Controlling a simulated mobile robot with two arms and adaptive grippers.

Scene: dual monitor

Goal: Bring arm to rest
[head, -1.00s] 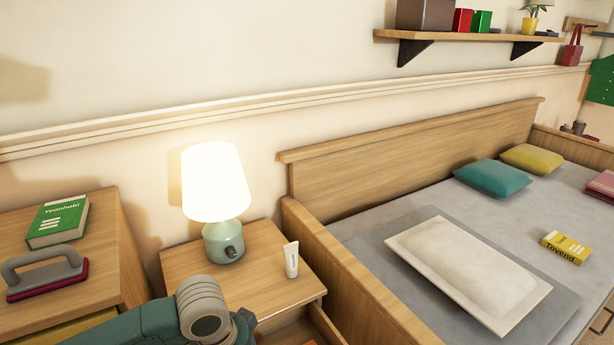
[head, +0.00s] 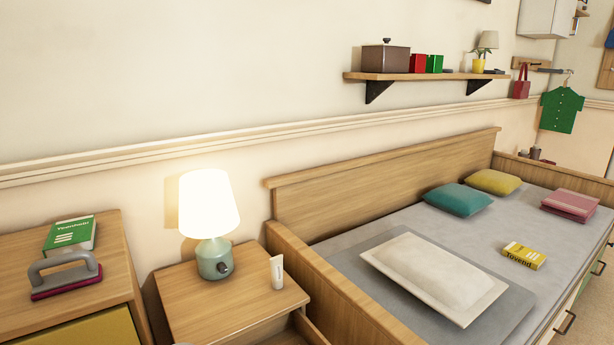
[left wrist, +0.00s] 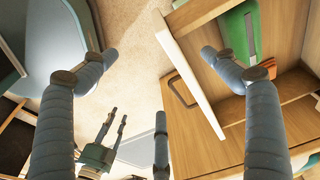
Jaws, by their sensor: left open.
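My left gripper (left wrist: 157,70) shows in the left wrist view with its grey-blue fingers spread wide. It is open, with nothing between the fingers. Its right finger overlaps an open wooden drawer or cabinet front (left wrist: 190,85) in the picture; I cannot tell whether they touch. A second gripper, which looks like my right one (left wrist: 118,122), shows small at the lower left; its grip is unclear. No gripper is in the head view.
The nightstand (head: 190,305) holds a lit lamp (head: 214,262) and a white tube (head: 277,274). The bed (head: 345,300) stands to its right. A dresser (head: 112,262) is at left. Carpet (left wrist: 135,35) shows between my left gripper's fingers.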

